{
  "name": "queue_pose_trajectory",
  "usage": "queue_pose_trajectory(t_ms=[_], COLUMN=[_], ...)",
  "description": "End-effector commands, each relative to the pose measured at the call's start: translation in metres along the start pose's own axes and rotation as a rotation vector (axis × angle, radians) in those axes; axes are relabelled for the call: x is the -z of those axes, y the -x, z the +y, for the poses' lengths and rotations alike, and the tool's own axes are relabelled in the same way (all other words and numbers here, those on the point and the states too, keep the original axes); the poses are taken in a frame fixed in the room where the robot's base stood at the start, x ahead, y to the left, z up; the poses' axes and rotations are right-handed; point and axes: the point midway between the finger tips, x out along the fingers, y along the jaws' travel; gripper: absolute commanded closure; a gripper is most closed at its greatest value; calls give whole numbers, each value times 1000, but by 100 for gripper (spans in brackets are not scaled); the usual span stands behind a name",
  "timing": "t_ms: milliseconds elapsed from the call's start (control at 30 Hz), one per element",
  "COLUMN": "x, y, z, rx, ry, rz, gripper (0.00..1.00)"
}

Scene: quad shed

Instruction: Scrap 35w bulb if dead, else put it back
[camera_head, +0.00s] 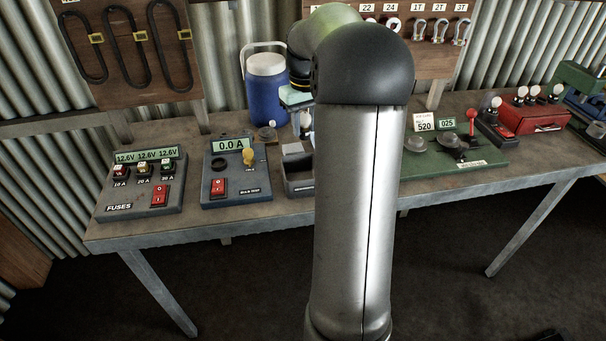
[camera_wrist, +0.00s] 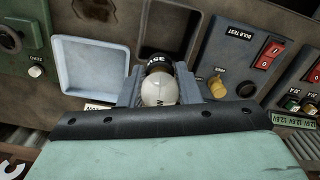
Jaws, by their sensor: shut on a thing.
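My gripper (camera_wrist: 160,93) is shut on a bulb (camera_wrist: 159,88) with a clear, whitish glass globe and a dark cap with pale, hard-to-read lettering. In the head view my arm hides most of the gripper; a pale green part of it (camera_head: 294,97) shows beside the arm, with a small pale bulb shape below it. The grey bulb test box (camera_head: 232,188) has a red switch, a yellow knob-like part and a display reading 0.0 A. It also shows in the wrist view (camera_wrist: 228,62), right of the held bulb. I cannot see whether the bulb works.
A dark grey bin (camera_head: 298,187) stands right of the test box. A pale-lined tray (camera_wrist: 92,65) is left of the bulb in the wrist view. The fuse box (camera_head: 140,195), blue jug (camera_head: 266,90), green board (camera_head: 465,170) and red box (camera_head: 532,122) crowd the bench.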

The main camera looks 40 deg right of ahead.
Motion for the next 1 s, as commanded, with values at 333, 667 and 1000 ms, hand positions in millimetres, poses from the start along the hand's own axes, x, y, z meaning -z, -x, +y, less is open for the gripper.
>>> queue_pose_trajectory(t_ms=[333,667,1000], x=[-5,-5,-4], y=[-19,-56,-58], z=[6,5,5], rx=[1,0,0], ry=[-5,-4,-4], rz=[0,0,1], gripper=[93,93,93])
